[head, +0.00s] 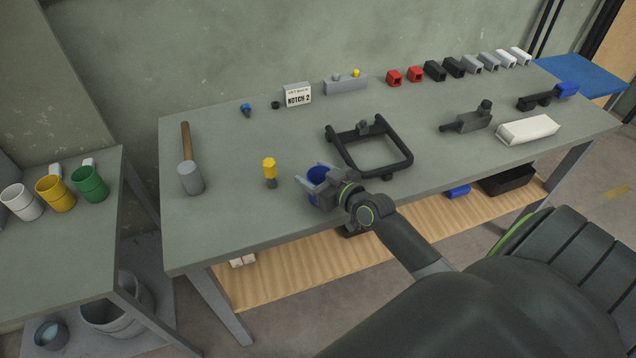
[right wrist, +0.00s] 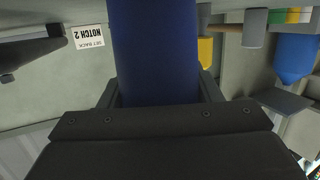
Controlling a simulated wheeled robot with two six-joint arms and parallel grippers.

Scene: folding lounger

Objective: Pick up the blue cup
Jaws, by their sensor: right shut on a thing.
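The blue cup (head: 317,173) is near the front edge of the workbench (head: 230,222), left of the black frame. My right gripper (head: 318,186) is shut on it, with a finger on either side, and hides part of it. In the right wrist view the blue cup (right wrist: 153,50) fills the middle between the fingers of my right gripper (right wrist: 159,90). I cannot tell whether the cup touches the bench top. My left gripper is not in view.
A yellow-topped piece (head: 270,168) stands just left of the cup, with a mallet (head: 190,176) beyond it. A black frame (head: 372,150) lies close on the right. White, yellow and green cups (head: 89,184) stand on the left table. The bench's front left is clear.

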